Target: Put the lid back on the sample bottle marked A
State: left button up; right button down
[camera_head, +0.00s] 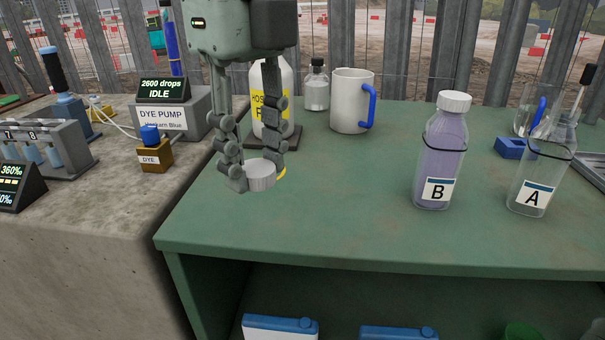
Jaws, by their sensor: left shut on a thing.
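My left gripper (256,172) comes down from the top and is shut on a white round lid (261,174). It holds the lid near the left end of the green table, to the left of both bottles. Sample bottle A (533,177) stands upright at the right, clear-walled, with a dark band around it and no lid on its mouth. A thin stick with a dark top shows at its mouth; I cannot tell whether it is inside or behind. Bottle B (440,155) stands left of A, holds purple liquid and wears a white lid. My right gripper is not in view.
Behind the gripper stand a large white bottle (284,96), a small capped bottle (316,88) and a white mug (350,101) with a blue handle. A blue block (510,148) lies behind A. The dye pump (179,114) is on the concrete bench. The green table's (335,205) middle is clear.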

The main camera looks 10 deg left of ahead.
pick_arm(q)
jog(key=shift+s+a+r, duration=0.25)
jog(key=shift+a+r, duration=0.05)
jog(key=shift+a, duration=0.15)
jog(key=shift+s+a+r, duration=0.2)
jog(key=shift+a+r, duration=0.05)
jog(key=shift+a, duration=0.15)
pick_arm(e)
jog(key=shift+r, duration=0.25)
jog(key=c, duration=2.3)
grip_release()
